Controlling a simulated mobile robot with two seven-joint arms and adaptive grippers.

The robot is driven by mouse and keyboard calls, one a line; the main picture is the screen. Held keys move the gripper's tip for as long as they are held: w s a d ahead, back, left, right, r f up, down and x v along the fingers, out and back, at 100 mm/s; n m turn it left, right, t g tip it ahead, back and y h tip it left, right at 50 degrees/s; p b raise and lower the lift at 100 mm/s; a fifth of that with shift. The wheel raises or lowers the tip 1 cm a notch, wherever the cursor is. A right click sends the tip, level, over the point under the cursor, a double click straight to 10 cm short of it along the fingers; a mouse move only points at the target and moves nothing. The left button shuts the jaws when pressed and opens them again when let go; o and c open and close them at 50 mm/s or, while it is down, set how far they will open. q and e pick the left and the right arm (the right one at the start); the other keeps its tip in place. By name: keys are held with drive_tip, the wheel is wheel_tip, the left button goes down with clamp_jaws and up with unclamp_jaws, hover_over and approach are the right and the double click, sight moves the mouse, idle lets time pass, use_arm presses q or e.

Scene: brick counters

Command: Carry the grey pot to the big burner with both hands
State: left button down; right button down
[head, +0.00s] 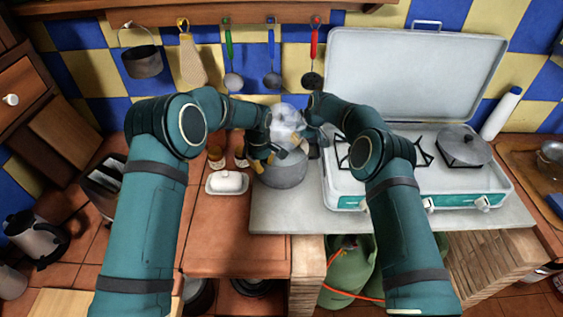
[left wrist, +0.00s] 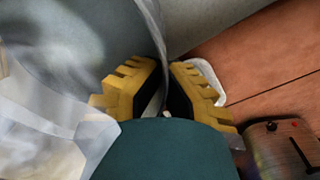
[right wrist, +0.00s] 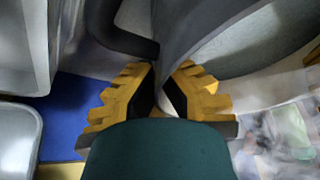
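The grey pot (head: 284,174) is at the left edge of the grey slab, left of the stove. My left gripper (head: 264,158) is at its left rim; in the left wrist view its yellow fingers (left wrist: 166,82) are closed on either side of the pot wall (left wrist: 152,35). My right gripper (head: 300,146) is at the far right rim; in the right wrist view its fingers (right wrist: 166,82) have the pot wall (right wrist: 180,30) between them. Whether the pot is lifted is unclear. The stove (head: 420,190) has a left burner (head: 424,152), partly hidden by my right arm.
A lidded pan (head: 464,148) stands on the right burner. A white butter dish (head: 227,182) and small jars (head: 216,157) are left of the pot. A blurred, whitish translucent shape (head: 286,122) is behind it. The raised stove lid (head: 410,75) backs the stove.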

use_arm(q)
drive_tip(key=shift+r, duration=0.15)
use_arm(e)
drive_tip(key=shift+r, duration=0.25)
